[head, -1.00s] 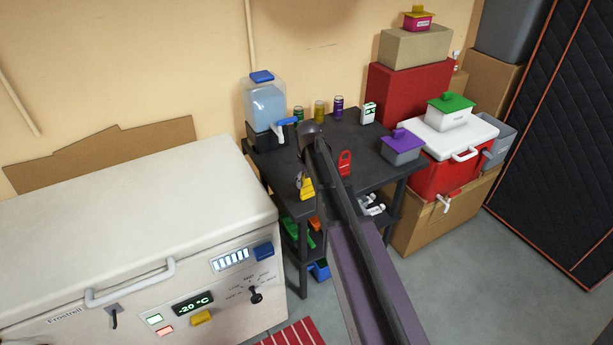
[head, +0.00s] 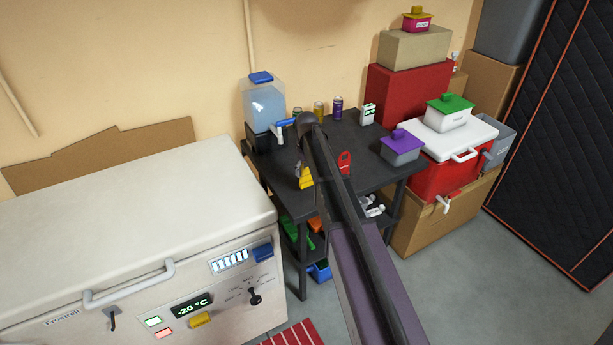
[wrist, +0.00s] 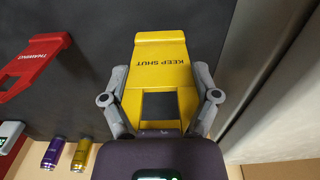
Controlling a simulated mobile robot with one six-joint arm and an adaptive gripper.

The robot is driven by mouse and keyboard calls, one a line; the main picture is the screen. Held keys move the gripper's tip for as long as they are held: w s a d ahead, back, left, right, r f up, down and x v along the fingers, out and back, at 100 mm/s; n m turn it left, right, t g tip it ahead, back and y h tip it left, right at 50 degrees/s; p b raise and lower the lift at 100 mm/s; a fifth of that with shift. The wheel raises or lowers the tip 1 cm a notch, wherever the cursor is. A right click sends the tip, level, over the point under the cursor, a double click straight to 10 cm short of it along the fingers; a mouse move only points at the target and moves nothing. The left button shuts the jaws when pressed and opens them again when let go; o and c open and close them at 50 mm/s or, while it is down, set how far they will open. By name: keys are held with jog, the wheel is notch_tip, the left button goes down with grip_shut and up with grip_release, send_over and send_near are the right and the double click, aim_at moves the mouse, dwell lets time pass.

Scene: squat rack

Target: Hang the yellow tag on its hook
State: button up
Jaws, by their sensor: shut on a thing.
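The yellow tag (wrist: 160,50) reads KEEP SHUT and has a square opening at the end near my gripper. In the wrist view my gripper (wrist: 160,83) has one finger against each side of it. In the head view the yellow tag (head: 305,178) shows at the left part of the dark table (head: 365,150), partly hidden by my arm. I cannot tell whether it touches the tabletop.
A red tag (head: 344,162) stands on the table, right of my arm. A water dispenser (head: 264,103), several cans (head: 338,106) and a purple-lidded box (head: 402,146) are also on the table. The white freezer (head: 130,230) stands close on the left.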

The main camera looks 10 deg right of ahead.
aim_at(307, 176)
jog(key=shift+w+d+f+b, duration=0.1)
jog(key=shift+w+f+b, duration=0.4)
jog(key=shift+f+b, duration=1.05)
jog(key=shift+f, duration=0.1)
jog(key=shift+f, duration=0.2)
jog(key=o, duration=0.8)
jog(key=shift+c, duration=0.2)
notch_tip(307, 176, up, 14)
jog(key=p, duration=1.3)
jog(key=shift+w, duration=0.15)
